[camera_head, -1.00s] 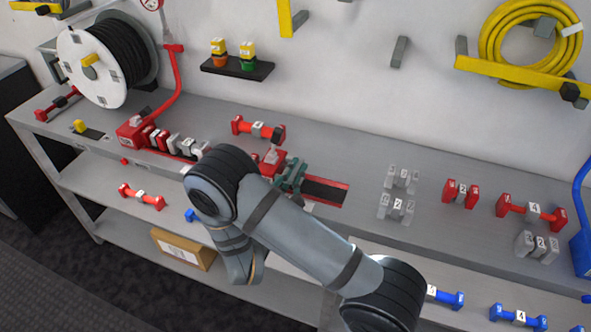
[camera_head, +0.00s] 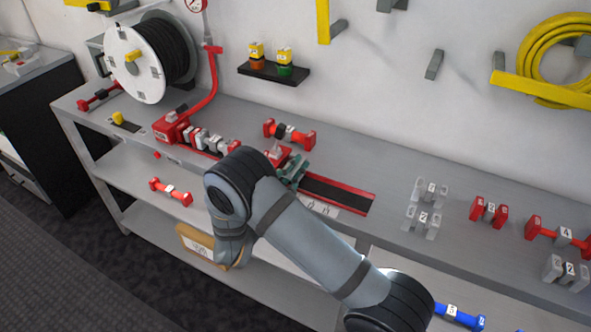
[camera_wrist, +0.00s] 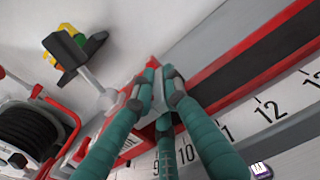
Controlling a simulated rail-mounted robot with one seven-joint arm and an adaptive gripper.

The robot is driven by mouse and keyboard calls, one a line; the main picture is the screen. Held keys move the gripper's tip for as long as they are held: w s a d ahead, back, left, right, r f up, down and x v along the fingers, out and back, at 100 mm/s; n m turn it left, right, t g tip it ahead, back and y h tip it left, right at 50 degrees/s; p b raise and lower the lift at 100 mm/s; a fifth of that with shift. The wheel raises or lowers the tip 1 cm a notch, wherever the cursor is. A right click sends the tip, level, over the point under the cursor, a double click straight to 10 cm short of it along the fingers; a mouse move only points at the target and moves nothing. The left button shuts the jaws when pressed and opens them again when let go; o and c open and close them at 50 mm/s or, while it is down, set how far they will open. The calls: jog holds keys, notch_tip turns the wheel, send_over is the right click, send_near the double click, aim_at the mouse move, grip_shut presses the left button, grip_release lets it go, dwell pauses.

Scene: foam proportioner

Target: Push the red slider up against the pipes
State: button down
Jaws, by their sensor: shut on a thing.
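The red slider (camera_head: 279,153) sits on the red-edged track with a dark channel (camera_head: 338,192) on the bench top. My gripper (camera_head: 291,171), with green fingers, is shut on the slider from its right side. In the wrist view the fingers (camera_wrist: 160,92) close around a grey part of the slider, and the slider's red body (camera_wrist: 116,108) shows to their left. The pipes (camera_head: 208,140), a row of grey and red pieces, lie in the track left of the slider. My arm hides part of the track, and a short gap seems to remain between slider and pipes.
A red dumbbell-shaped part (camera_head: 289,133) lies just behind the track. The hose reel (camera_head: 138,62) stands at the far left. Loose grey pipe parts (camera_head: 427,205) lie to the right. A numbered scale (camera_wrist: 232,132) runs along the track's front. The track right of my gripper is empty.

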jog(key=c, duration=1.9)
grip_release()
jog(key=shift+w+a+r+y, duration=0.2)
jog(key=shift+a+r+y, duration=0.15)
jog(key=shift+a, duration=0.25)
jog(key=shift+o, duration=0.4)
jog(key=shift+f, duration=0.1)
jog(key=shift+s+d+f, duration=0.1)
jog(key=shift+f, duration=0.05)
jog(key=shift+s, duration=0.15)
jog(key=v, duration=1.1)
jog(key=shift+s+a, duration=0.2)
jog(key=shift+s, duration=0.05)
jog(key=shift+w, duration=0.1)
